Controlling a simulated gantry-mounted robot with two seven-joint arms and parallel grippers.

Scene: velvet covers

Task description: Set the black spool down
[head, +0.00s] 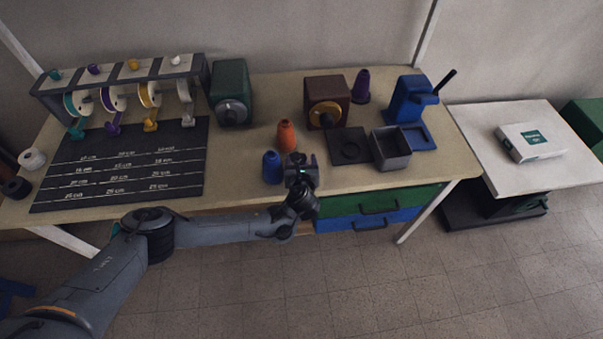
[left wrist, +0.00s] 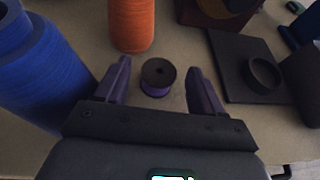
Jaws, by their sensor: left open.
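A small spool (left wrist: 158,74) with a black top flange, a centre hole and purple winding stands upright on the table in the left wrist view. My left gripper (head: 301,160) is open over the front of the table; in the left wrist view its purple fingers (left wrist: 158,85) are on either side of the spool, with gaps showing between them and it. In the head view the gripper mostly hides this spool. My right gripper is in neither view.
A blue thread cone (head: 271,168) stands close left of the gripper, an orange cone (head: 286,134) behind it. To the right are a black square plate with a ring (head: 349,146) and a grey open box (head: 390,149). A marked black mat (head: 125,165) lies left.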

